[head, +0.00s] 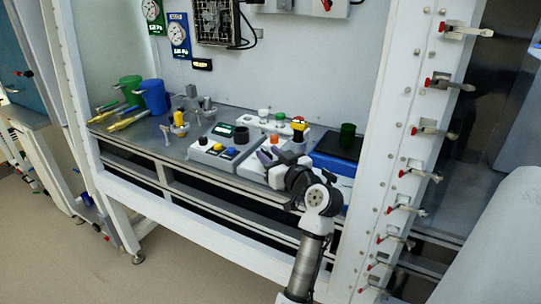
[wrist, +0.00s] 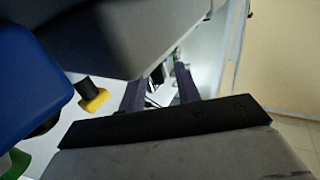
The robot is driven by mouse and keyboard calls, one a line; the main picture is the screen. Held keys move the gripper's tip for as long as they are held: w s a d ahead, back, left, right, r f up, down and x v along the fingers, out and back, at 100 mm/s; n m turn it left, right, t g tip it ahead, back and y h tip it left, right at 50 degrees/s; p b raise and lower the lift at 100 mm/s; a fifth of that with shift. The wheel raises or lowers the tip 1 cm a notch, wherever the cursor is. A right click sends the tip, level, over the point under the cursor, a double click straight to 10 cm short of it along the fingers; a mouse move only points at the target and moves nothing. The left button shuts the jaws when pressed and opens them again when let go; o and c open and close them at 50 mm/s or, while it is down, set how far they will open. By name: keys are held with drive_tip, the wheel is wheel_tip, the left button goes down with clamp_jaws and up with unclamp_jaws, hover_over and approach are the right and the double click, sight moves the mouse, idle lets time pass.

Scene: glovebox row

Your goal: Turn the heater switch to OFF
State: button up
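My gripper (head: 267,154) reaches over the white bench unit at the front right of the worktop. In the wrist view its two purple fingers (wrist: 160,90) stand apart with a gap between them, and no held object is clear there. An orange knob (head: 273,140) and a yellow-and-black knob (head: 299,124) are just beyond the gripper. A yellow-and-black knob (wrist: 94,96) also shows left of the fingers in the wrist view. I cannot tell which control is the heater switch or read its setting; my gripper and wrist cover part of the unit.
A white control box (head: 212,156) with coloured knobs stands left of my gripper. A blue box with a dark top (head: 335,163) is close on the right. Green (head: 131,90) and blue (head: 153,97) containers stand far left. A white post (head: 385,150) with clamps bounds the right side.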

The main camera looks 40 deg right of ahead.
drive_tip(key=s+a+b, duration=0.1)
drive_tip(key=s+b, duration=0.2)
drive_tip(key=s, duration=1)
drive_tip(key=shift+s+a, duration=0.3)
drive_tip(key=shift+a, duration=0.05)
